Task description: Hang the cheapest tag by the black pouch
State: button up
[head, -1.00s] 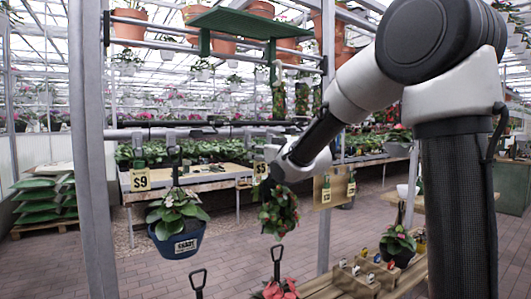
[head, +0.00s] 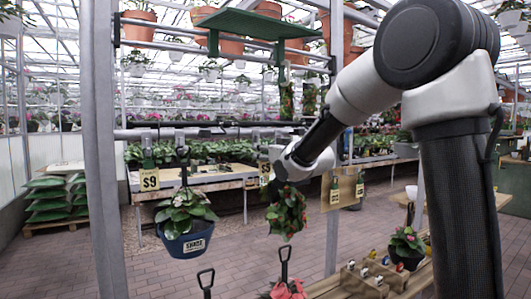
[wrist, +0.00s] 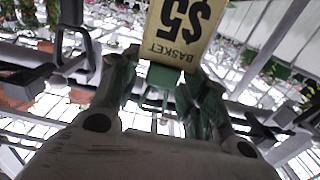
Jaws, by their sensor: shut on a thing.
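In the wrist view, a cream and black $5 basket tag (wrist: 178,30) sits upside down between the fingers of my gripper (wrist: 160,85), which is shut on it. In the head view the tag's edge shows as a yellow strip (head: 264,172), left of my wrist; the fingers are mostly hidden there. A $9 tag (head: 149,180) hangs on the rail at the left, above a blue basket (head: 184,243) labelled SHADE. A hanging plant with red flowers (head: 288,212) is just below my wrist; its container is hidden, so I cannot tell whether it is the black pouch.
Two small tags (head: 335,190) (head: 359,185) hang on a wooden board at the right. A metal rail (head: 190,132) and upright posts frame the hanging plants. A dark pot (head: 406,255) stands on the lower bench. Brick floor (head: 115,265) is open at the left.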

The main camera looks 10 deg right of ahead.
jog(key=shift+w+a, duration=0.1)
jog(key=shift+w, duration=0.15)
jog(key=shift+x, duration=1.15)
jog(key=shift+w, duration=0.15)
jog(key=shift+w+a, duration=0.15)
jog(key=shift+w, duration=0.15)
jog(key=shift+w, duration=0.1)
jog(key=shift+f, duration=0.15)
jog(key=shift+f, duration=0.4)
dwell(0.3)
